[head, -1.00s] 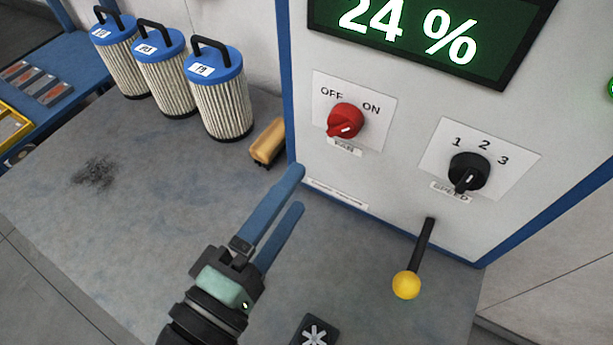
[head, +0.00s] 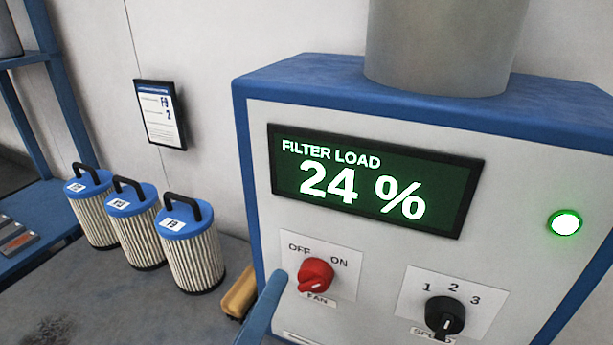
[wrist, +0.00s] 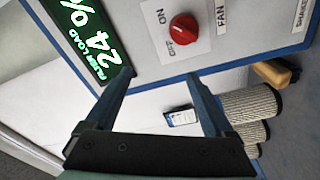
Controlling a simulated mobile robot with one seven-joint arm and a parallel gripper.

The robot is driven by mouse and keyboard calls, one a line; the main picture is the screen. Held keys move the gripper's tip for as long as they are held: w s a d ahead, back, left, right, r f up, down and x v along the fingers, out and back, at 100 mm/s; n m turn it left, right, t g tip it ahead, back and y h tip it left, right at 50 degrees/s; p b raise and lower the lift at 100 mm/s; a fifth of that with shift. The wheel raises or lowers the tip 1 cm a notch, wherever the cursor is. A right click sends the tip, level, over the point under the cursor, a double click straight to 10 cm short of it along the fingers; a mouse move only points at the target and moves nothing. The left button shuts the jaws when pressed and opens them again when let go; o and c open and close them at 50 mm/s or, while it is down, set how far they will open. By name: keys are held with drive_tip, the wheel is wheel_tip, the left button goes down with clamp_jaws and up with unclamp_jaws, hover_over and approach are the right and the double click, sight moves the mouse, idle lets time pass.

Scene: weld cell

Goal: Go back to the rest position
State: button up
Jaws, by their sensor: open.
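My gripper (wrist: 160,78) is open and empty in the wrist view, its two blue fingers spread in front of the cabinet. In the head view only part of a blue finger (head: 263,312) shows at the bottom edge, left of the red fan knob (head: 316,274); the rest of the arm is out of frame. The knob also shows beyond the fingers in the wrist view (wrist: 184,28), apart from them. The cabinet display (head: 373,182) reads FILTER LOAD 24 %.
A black speed knob (head: 445,314) and a lit green lamp (head: 565,223) are on the cabinet front. Three blue-topped filter cartridges (head: 191,255) stand left on the bench, with a tan wooden-looking object (head: 239,292) beside the cabinet. A framed notice (head: 160,114) hangs on the wall.

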drive_tip(key=w+d+r+m+t+y, duration=0.1)
drive_tip(key=w+r+m+t, duration=0.2)
drive_tip(key=r, duration=0.5)
drive_tip(key=s+d+r+m+t+y, duration=0.1)
drive_tip(key=d+r+m+t+y, duration=0.1)
drive_tip(key=r, duration=1)
drive_tip(key=s+d+r+m+t+y, duration=0.2)
drive_tip(key=r+m+t, duration=0.2)
drive_tip(key=r, duration=0.8)
drive_tip(key=shift+s+r+m+t, duration=0.3)
drive_tip(key=shift+r+m+t, duration=0.05)
drive_tip(key=shift+m+t, duration=0.05)
drive_tip(key=shift+d, duration=0.1)
